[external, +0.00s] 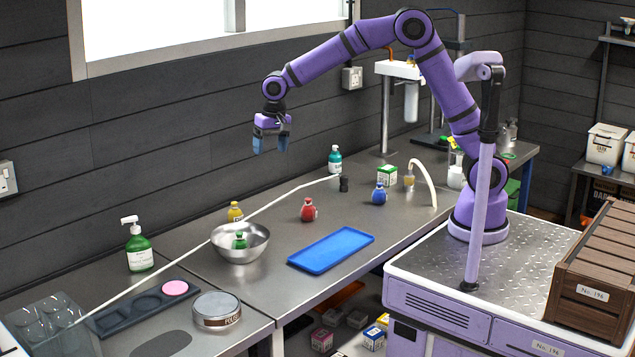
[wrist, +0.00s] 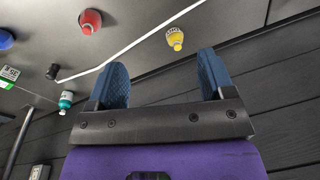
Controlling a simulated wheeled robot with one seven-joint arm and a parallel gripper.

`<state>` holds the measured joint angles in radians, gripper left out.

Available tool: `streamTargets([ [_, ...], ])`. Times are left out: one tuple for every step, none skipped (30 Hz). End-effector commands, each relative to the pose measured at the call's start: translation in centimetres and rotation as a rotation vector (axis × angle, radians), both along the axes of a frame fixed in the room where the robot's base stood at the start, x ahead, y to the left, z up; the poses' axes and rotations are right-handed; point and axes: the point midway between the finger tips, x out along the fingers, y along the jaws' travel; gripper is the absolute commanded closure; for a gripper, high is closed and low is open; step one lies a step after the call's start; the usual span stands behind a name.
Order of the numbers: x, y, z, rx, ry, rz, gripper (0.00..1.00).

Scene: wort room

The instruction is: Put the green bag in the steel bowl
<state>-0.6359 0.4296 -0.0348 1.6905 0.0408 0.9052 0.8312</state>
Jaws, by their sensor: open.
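The green bag (external: 240,240) sits inside the steel bowl (external: 251,252), near its middle, with its top showing above the near rim. The bowl stands on the steel bench. My gripper (external: 271,146) is raised well above the bench, to the upper right of the bowl in the external view. In the wrist view my gripper (wrist: 165,80) has its two blue fingers apart with nothing between them. The bowl and green bag do not show in the wrist view.
A yellow bag (external: 236,212) stands behind the bowl, a red bag (external: 308,210) and blue bag (external: 379,194) to the right. A blue tray (external: 331,250) lies in front. A thin white strip (external: 270,207) crosses the bench. A green pump bottle (external: 139,249) stands left.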

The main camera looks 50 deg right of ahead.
Motion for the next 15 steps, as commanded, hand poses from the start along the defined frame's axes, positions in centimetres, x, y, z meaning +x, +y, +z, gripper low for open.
streamTargets([
  [-0.3, -2.4, 2.0, 0.008, -0.017, 0.002, 0.25],
  [-0.6, -3.6, 2.9, 0.011, -0.025, 0.007, 0.25],
  [-1.1, -5.2, 4.0, 0.013, -0.037, 0.014, 0.25],
  [-1.4, -6.4, 4.8, 0.015, -0.045, 0.021, 0.25],
  [-1.8, -7.6, 5.6, 0.017, -0.055, 0.025, 0.25],
  [-2.4, -9.2, 6.6, 0.019, -0.066, 0.033, 0.25],
  [-2.9, -10.4, 7.3, 0.019, -0.075, 0.039, 0.25],
  [-3.4, -11.5, 8.0, 0.021, -0.084, 0.043, 0.25],
  [-4.2, -13.0, 8.9, 0.021, -0.097, 0.05, 0.25],
  [-4.8, -14.1, 9.5, 0.021, -0.105, 0.057, 0.25],
  [-5.4, -15.2, 10.1, 0.021, -0.115, 0.061, 0.25],
  [-6.3, -16.7, 10.8, 0.02, -0.128, 0.068, 0.25],
  [-7.0, -17.7, 11.3, 0.019, -0.137, 0.075, 0.25],
  [-7.7, -18.7, 11.7, 0.017, -0.146, 0.079, 0.25],
  [-8.7, -20.0, 12.3, 0.015, -0.16, 0.086, 0.25],
])
